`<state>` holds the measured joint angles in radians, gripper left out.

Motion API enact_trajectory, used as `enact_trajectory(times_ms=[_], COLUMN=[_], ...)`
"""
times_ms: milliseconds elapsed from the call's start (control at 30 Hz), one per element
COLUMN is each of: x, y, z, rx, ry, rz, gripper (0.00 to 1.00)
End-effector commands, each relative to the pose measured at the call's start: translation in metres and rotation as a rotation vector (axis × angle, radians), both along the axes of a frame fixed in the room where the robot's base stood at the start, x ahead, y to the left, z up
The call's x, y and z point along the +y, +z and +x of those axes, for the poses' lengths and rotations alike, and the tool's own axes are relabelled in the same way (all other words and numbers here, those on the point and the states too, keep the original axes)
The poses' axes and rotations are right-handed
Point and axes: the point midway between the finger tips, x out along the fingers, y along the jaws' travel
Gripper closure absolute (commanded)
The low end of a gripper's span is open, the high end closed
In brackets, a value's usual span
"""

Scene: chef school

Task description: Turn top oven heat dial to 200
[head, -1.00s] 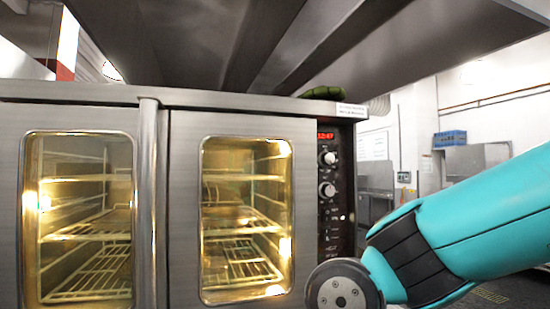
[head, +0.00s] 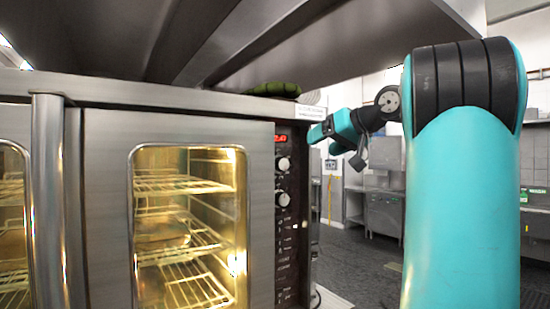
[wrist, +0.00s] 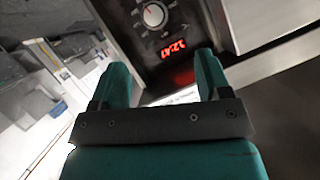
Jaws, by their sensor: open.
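The oven's black control panel (head: 290,235) carries a red display (head: 281,138) with two silver dials below it. The upper dial (head: 284,163) is just under the display, and the lower dial (head: 283,199) is beneath that. My gripper (head: 316,133) is to the right of the panel at about display height. In the wrist view, my gripper (wrist: 163,75) has its teal fingers spread apart with nothing between them. The display (wrist: 174,47) shows past the fingertips, with a dial (wrist: 154,15) beyond it, apart from both fingers. Its setting is too small to read.
The lit oven's glass door (head: 190,225) is left of the panel. A steel hood (head: 230,45) hangs above the oven. A green item (head: 273,89) lies on the oven's top. Open floor (head: 350,255) and steel counters (head: 385,215) are at the right.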

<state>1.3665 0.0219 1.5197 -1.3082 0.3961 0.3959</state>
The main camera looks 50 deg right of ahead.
Motion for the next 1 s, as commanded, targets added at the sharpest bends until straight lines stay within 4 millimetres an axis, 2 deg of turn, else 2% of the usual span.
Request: enact_trajectory(times_ms=[33,100,233,800,1000], x=[-0.008,-0.012,-0.012,-0.023,-0.027], y=[0.007,0.010,0.008,-0.034,-0.046], z=[-0.008,-0.011,-0.001,0.113,0.139], rx=[-0.008,-0.014,-0.019,-0.015,-0.015], ry=[-0.019,-0.029,-0.025,-0.023,-0.026], rz=[-0.007,-0.011,-0.011,-0.009,-0.012], gripper=[0.30,0.30,0.30,0.30,0.30])
